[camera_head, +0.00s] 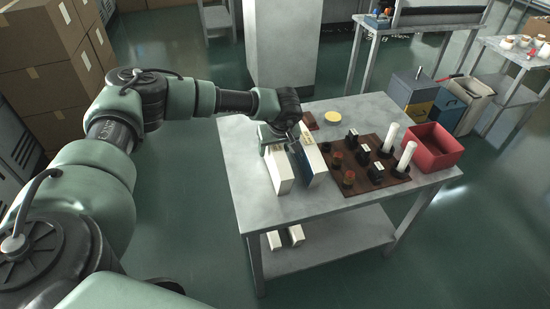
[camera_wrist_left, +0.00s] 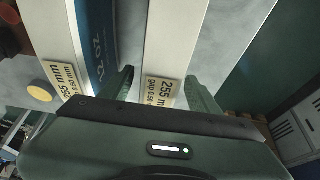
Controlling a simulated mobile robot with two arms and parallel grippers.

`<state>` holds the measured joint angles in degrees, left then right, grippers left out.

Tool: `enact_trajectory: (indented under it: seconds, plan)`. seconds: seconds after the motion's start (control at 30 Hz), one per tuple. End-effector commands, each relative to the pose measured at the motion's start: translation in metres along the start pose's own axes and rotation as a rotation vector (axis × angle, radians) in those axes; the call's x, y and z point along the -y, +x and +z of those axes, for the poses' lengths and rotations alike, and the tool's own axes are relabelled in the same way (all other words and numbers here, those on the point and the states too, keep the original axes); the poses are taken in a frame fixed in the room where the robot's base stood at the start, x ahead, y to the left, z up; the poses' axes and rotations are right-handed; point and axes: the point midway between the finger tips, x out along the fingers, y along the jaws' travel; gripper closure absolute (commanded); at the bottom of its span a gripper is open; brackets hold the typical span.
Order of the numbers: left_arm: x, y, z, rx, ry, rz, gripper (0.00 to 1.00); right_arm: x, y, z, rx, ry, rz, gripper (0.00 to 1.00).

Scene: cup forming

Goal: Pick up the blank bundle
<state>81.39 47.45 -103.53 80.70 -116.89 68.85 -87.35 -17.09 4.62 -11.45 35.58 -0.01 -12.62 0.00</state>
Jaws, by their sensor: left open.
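A plain white blank bundle (camera_head: 278,172) stands on the metal table, left of a blue-and-white blank bundle (camera_head: 313,163). My left gripper (camera_head: 277,143) is open over the far end of the plain white bundle. The blue bundle marked "12 oz" (camera_wrist_left: 98,45) is just left of the left finger there. My right gripper is not in view.
A brown mat (camera_head: 345,187) with dark blocks and two white cup stacks lies right of the bundles, beside a red bin (camera_head: 432,148). A yellow disc (camera_head: 333,118) lies behind. The table's left edge is close to the white bundle.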

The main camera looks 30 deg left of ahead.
Motion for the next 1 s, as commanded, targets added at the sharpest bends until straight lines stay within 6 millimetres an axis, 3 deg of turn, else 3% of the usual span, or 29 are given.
enact_trajectory:
  seconds: [0.03,0.2,0.27,1.0]
  plan:
    - [-0.0001,-0.0001,0.0001,0.0,0.0,0.0,0.38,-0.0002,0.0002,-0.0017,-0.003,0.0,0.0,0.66]
    - [-0.0001,-0.0003,0.0001,0.0,0.0,0.0,0.85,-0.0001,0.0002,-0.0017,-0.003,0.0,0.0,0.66]
    - [0.0,-0.0003,0.0,0.0,-0.001,0.0,1.0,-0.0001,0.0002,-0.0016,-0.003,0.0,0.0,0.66]
    - [0.0001,-0.0007,-0.0003,0.001,-0.002,0.0,1.0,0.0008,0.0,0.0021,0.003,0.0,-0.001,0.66]
